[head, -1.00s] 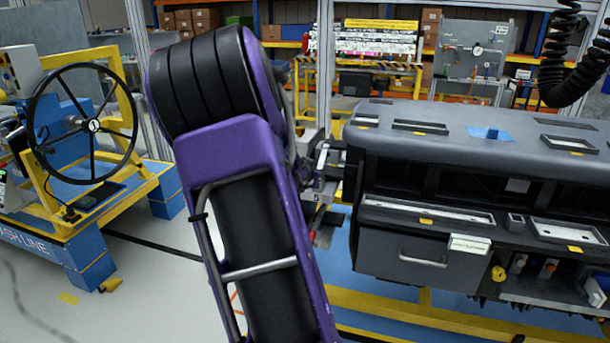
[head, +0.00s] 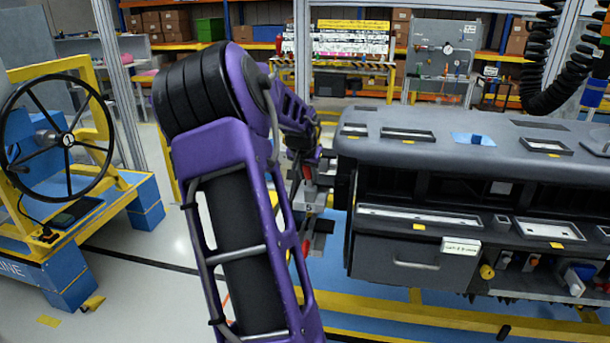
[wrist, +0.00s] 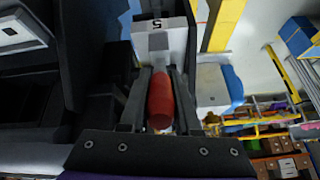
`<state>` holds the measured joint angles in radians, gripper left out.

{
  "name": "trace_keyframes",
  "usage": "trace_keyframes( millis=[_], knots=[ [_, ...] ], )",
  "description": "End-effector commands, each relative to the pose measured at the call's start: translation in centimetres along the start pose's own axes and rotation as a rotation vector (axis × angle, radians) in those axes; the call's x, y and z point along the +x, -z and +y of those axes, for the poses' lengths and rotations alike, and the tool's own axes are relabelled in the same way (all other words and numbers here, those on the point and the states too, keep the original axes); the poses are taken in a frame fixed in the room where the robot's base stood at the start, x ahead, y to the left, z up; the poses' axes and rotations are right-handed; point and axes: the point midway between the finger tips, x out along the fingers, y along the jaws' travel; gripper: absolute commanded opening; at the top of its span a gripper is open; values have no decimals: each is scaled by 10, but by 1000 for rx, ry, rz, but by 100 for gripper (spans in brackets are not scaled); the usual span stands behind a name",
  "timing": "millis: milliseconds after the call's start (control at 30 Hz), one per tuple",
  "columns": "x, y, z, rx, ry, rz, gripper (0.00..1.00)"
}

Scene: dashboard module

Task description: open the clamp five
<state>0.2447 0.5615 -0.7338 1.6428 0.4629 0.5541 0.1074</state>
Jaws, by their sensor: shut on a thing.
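Clamp five is a grey block with a "5" label (wrist: 157,24) at the top middle of the wrist view. Its red handle (wrist: 161,100) points back toward the camera. My gripper (wrist: 160,80) has its two dark fingers on either side of this handle and is shut on it. In the head view the clamp (head: 309,207) shows by its "5" label at the left end of the dashboard module (head: 455,124). My purple arm partly covers the area, and the fingers cannot be made out clearly there.
The grey dashboard module extends right of the clamp, above a yellow frame (head: 430,313). A blue stand with a black handwheel (head: 68,140) is at the left. Open floor (head: 130,290) lies between them. Black coiled hoses (head: 550,70) hang at the upper right.

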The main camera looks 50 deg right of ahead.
Motion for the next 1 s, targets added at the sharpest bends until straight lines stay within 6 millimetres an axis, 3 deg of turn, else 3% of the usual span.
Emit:
trace_keyframes(
  millis=[400, 967, 1000],
  knots=[
    [-2, 7, -1, 0, -36, -181, 0],
    [-2, 7, -2, -2, -40, -206, 0],
    [-2, 7, -2, -2, -40, -206, 38]
  ],
)
